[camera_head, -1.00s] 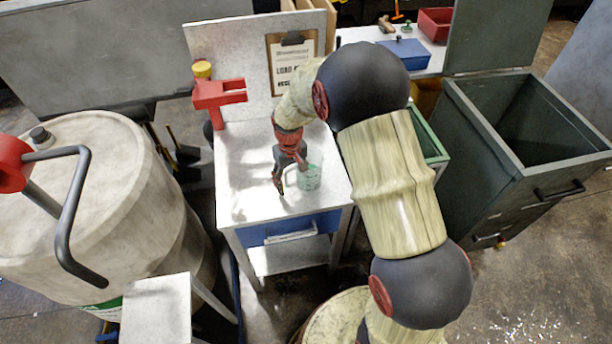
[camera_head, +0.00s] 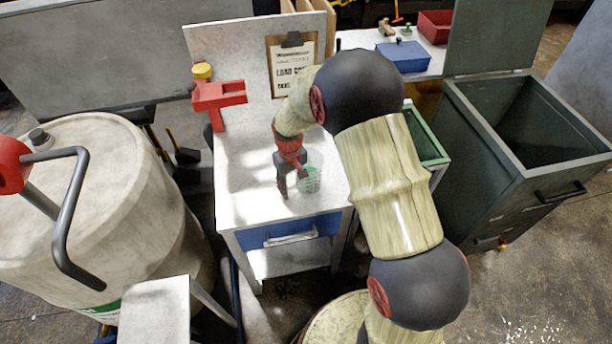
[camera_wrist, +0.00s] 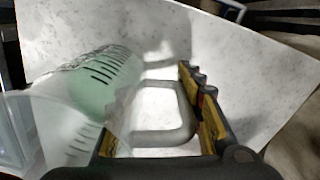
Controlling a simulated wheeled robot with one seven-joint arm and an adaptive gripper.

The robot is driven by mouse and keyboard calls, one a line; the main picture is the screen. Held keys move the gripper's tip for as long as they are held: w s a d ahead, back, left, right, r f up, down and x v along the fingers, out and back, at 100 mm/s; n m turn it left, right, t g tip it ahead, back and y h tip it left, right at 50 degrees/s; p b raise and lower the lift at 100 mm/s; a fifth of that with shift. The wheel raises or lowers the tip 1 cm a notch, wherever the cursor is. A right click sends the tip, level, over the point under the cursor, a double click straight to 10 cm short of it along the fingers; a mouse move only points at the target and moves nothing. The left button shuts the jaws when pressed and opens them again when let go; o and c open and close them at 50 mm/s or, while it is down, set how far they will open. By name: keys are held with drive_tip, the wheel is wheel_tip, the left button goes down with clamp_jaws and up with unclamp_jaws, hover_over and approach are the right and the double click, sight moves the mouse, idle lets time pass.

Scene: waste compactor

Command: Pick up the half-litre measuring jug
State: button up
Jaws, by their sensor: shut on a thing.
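The measuring jug (camera_head: 310,181) is clear with a green tint and dark graduation lines. It is at the middle of the white bench top, just right of my gripper (camera_head: 291,187). In the wrist view the jug (camera_wrist: 98,82) is at the left, and its pale loop handle (camera_wrist: 188,118) reaches between the yellow-padded fingers of my gripper (camera_wrist: 155,108). My gripper is shut on the jug at its handle. The fingers hide part of the jug in the head view. I cannot tell whether its base touches the bench.
The bench (camera_head: 245,190) has clear surface around the jug. A red fixture (camera_head: 218,97) stands at its back left and a clipboard (camera_head: 291,65) hangs on its back panel. A green bin (camera_head: 428,140) and a dark open container (camera_head: 540,120) are to the right. A large drum (camera_head: 110,210) is left.

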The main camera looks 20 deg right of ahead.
drive_tip(key=c, duration=0.6)
clamp_jaws()
drive_tip(key=shift+r, duration=0.1)
drive_tip(key=shift+r, duration=0.3)
drive_tip(key=r, duration=0.1)
drive_tip(key=r+p, duration=0.1)
drive_tip(key=r, duration=0.1)
drive_tip(key=shift+d+r+p, duration=0.15)
drive_tip(key=shift+d+p, duration=0.15)
drive_tip(key=shift+p, duration=0.1)
drive_tip(key=s+d+r+p, duration=0.3)
drive_tip(key=d+r, duration=0.6)
drive_tip(key=d, duration=0.3)
drive_tip(key=shift+s+d, duration=0.4)
drive_tip(key=shift+s, duration=0.25)
